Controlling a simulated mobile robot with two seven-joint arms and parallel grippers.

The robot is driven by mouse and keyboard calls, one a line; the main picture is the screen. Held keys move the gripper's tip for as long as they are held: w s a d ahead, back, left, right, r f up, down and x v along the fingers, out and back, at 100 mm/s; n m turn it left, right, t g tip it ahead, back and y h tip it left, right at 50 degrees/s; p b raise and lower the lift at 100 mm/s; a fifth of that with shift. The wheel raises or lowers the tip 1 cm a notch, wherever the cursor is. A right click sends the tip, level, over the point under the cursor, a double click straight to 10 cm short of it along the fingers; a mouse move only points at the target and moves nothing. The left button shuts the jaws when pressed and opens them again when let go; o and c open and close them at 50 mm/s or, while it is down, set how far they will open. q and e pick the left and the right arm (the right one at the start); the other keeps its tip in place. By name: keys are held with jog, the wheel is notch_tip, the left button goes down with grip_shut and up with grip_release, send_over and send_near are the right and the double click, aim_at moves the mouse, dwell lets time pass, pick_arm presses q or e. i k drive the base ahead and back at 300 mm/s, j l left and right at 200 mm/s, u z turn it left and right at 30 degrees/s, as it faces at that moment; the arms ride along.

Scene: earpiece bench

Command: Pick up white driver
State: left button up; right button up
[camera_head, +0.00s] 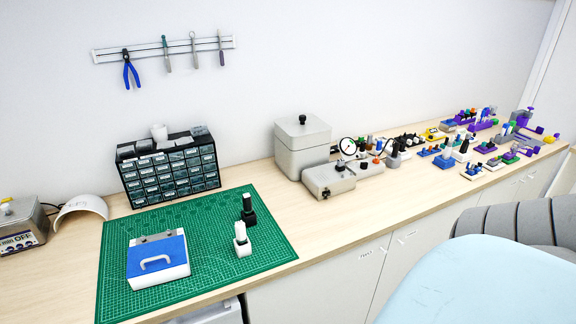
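A small white upright piece (241,239) stands on the green cutting mat (205,262); it may be the white driver, but it is too small to tell. A similar black piece (248,210) stands just behind it. Several thin hand tools hang on the wall rail (110,54): blue-handled pliers (131,70), a green-handled tool (166,55) and others with pale or dark handles. None of these is clearly a white driver. Neither of my grippers is in view.
A blue-topped white box with a handle (158,262) sits on the mat's left. Behind are a drawer cabinet (170,172) and a grey lidded box (303,146). Several small coloured devices crowd the bench's right. A grey chair (510,228) and a light-blue surface (490,280) are in front.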

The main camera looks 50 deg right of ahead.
aim_at(241, 236)
jog(key=z, duration=1.25)
